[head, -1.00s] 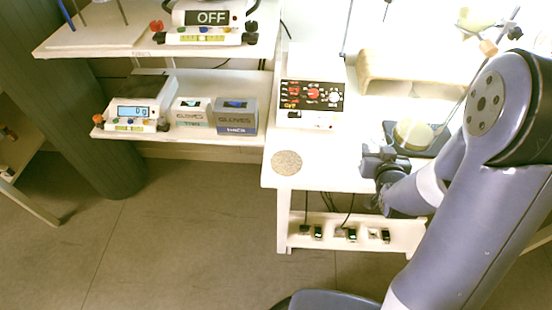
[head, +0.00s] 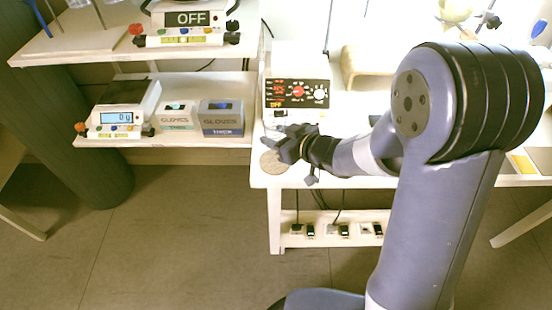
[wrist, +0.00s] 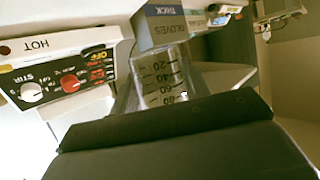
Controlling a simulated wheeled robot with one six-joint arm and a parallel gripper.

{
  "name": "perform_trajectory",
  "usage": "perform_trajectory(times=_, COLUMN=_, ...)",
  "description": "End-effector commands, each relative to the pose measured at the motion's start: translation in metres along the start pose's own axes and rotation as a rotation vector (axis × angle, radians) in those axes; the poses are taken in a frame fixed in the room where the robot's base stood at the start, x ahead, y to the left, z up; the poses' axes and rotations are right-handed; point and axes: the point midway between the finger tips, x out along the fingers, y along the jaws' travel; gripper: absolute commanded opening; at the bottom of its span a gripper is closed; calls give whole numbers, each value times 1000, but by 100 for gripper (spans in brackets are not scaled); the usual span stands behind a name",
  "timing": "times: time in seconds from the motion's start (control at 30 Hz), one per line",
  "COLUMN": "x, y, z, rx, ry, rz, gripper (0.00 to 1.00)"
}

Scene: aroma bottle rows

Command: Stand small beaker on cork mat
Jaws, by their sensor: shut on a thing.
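The small beaker (wrist: 165,76) is clear glass with dark graduation marks, seen in the wrist view just beyond the dark edge of my gripper (wrist: 165,118). My gripper is shut on it. In the head view my gripper (head: 280,142) is over the front left corner of the white bench, and I cannot clearly make out the beaker there. The round, speckled tan cork mat (head: 271,164) lies on that corner, partly covered by my gripper. I cannot tell the height between the beaker and the mat.
A hotplate stirrer (head: 298,93) with red and white knobs stands right behind my gripper. Left of the bench, a lower shelf holds glove boxes (head: 221,118) and a scale (head: 122,119).

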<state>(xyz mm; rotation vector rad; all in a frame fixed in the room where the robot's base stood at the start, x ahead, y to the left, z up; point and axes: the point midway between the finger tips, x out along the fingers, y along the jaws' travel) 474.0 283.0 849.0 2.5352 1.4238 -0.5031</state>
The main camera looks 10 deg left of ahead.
Motion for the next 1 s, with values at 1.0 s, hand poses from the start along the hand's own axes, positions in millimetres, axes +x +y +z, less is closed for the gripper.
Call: perform_trajectory(times=1.0, x=30, y=0, z=75, rx=0, ry=0, rz=2, gripper=46)
